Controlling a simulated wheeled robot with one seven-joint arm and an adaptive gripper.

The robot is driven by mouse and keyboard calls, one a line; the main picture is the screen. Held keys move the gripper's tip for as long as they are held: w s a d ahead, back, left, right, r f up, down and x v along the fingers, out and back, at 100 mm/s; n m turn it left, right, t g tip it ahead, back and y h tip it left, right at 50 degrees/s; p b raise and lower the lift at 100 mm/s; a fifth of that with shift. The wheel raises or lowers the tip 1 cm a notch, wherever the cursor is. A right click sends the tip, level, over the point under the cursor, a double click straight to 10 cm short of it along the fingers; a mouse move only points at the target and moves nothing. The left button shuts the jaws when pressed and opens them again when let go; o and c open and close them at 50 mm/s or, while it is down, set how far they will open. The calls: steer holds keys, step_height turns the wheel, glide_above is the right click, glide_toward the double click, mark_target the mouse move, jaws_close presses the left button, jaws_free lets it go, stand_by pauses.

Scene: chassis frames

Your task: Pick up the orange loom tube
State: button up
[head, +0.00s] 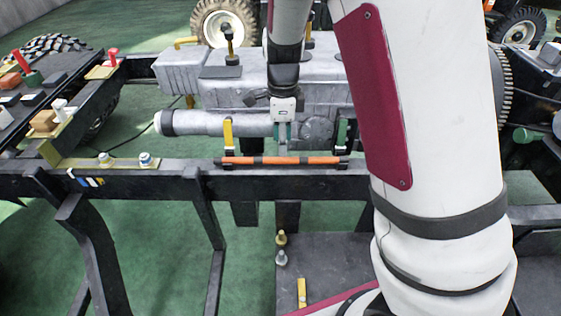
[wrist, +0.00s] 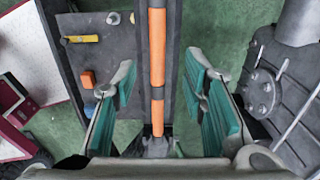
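The orange loom tube (head: 286,160), with black bands and dark ends, lies lengthwise along the top of the black chassis rail (head: 130,184) in the head view. In the wrist view the tube (wrist: 157,45) runs up the picture between the two fingers. My gripper (head: 283,142) is just above the tube's middle in the head view. In the wrist view my gripper (wrist: 162,78) is open, its teal pads apart with a gap on each side of the tube. Nothing is held. The exact height above the tube is hard to tell.
A grey gearbox and engine casing (head: 270,88) stands close behind the rail. A yellow upright bracket (head: 228,134) is near the tube's left end. Bolts (head: 145,159) sit on the rail farther left. A grey panel below holds small fittings and an orange block (wrist: 88,79).

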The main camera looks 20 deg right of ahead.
mark_target(281, 160)
steer(key=shift+a+f+b, duration=0.15)
steer(key=shift+f+b, duration=0.35)
steer(key=shift+f, duration=0.85)
steer(key=shift+a+f+b, duration=0.1)
steer(key=shift+f+b, duration=0.35)
steer(key=shift+f, duration=0.9)
jaws_close()
